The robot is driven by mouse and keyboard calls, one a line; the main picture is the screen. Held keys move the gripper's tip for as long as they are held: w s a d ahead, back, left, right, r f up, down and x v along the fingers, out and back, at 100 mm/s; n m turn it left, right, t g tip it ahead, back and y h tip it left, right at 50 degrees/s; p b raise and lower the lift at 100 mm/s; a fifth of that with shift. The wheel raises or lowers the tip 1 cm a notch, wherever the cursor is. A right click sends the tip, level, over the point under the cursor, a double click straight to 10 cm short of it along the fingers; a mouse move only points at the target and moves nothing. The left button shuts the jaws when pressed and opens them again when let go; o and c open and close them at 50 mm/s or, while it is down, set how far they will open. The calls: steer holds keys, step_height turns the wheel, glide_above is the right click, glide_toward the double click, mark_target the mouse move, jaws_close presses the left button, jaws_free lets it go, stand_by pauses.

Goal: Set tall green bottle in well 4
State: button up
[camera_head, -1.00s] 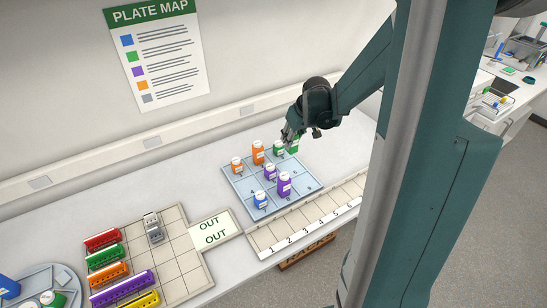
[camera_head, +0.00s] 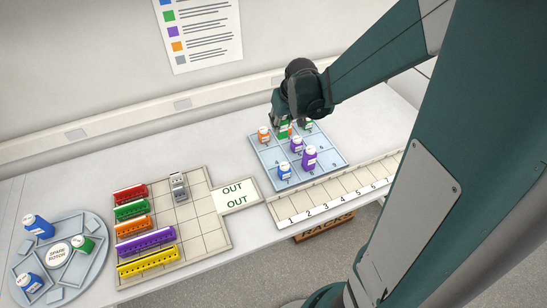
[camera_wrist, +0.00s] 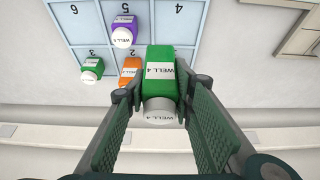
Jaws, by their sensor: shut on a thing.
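The tall green bottle (camera_wrist: 160,55) has a white cap and a label reading WELL 4. My gripper (camera_wrist: 160,92) is shut on it, one finger on each side. In the head view my gripper (camera_head: 284,118) holds the green bottle (camera_head: 284,130) over the back row of the blue-grey well plate (camera_head: 335,172), in front of a tall orange bottle (camera_head: 291,132) that it partly hides. Well 4 (camera_wrist: 178,20) shows its number at the upper right of the wrist view and looks empty there. It lies in the plate's middle row at the left in the head view.
A short orange bottle (camera_head: 264,135), a short green bottle (camera_head: 308,125), two purple bottles (camera_head: 309,158) and a blue bottle (camera_head: 284,172) stand on the plate. A numbered strip (camera_head: 340,195) runs along the front. Coloured racks (camera_head: 146,240) and a round rotor (camera_head: 60,285) are further left.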

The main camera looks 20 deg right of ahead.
steer(key=shift+s+a, duration=0.15)
steer(key=shift+a, duration=0.75)
steer(key=shift+s+a, duration=0.1)
steer(key=shift+a, duration=0.75)
steer(key=shift+f, duration=0.1)
steer(key=shift+f, duration=2.8)
steer(key=shift+f+b, duration=0.4)
steer(key=shift+f, duration=1.7)
steer(key=shift+f, duration=0.2)
steer(key=o, duration=0.9)
steer(key=shift+r, duration=0.25)
